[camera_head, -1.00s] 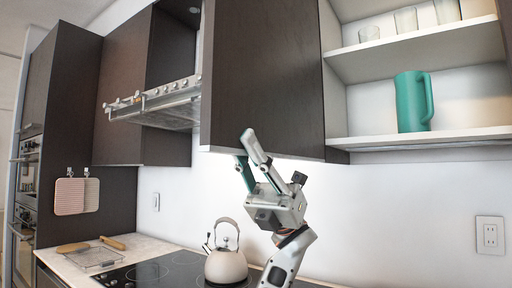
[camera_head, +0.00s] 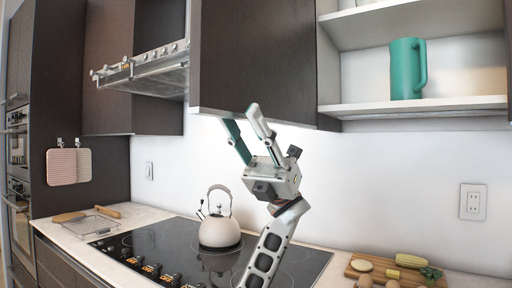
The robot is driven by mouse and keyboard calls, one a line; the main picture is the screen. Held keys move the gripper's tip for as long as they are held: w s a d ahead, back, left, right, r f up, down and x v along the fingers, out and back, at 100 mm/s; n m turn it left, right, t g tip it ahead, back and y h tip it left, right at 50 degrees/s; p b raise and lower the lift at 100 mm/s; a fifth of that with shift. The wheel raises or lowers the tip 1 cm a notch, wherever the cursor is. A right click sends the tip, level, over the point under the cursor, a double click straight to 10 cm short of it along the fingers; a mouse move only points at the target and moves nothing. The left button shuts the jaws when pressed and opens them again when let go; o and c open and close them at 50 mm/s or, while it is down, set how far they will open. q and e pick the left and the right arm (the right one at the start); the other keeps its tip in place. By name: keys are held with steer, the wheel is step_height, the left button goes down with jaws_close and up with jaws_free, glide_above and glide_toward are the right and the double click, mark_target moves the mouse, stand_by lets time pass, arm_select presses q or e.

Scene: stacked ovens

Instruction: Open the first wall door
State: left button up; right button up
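A dark brown wall cabinet door (camera_head: 252,55) hangs at upper centre, between the range hood and the open shelves. Its front looks flat, and I cannot tell whether it stands slightly ajar. My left gripper (camera_head: 241,114) points up at the door's lower edge, with its two fingers spread and nothing between them. The pale fingertip overlaps the bottom edge in the picture; I cannot tell whether it touches. Another dark wall cabinet (camera_head: 109,70) is at the left, behind the hood. My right gripper is out of view.
The range hood (camera_head: 150,72) juts out left of the door. A kettle (camera_head: 219,226) stands on the black cooktop (camera_head: 170,245) below. A teal pitcher (camera_head: 404,70) sits on the open shelf (camera_head: 430,104). A cutting board (camera_head: 408,273) with food lies lower right.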

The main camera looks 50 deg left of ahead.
arm_select(q)
steer(key=v, duration=0.9)
steer(key=shift+f, duration=0.2)
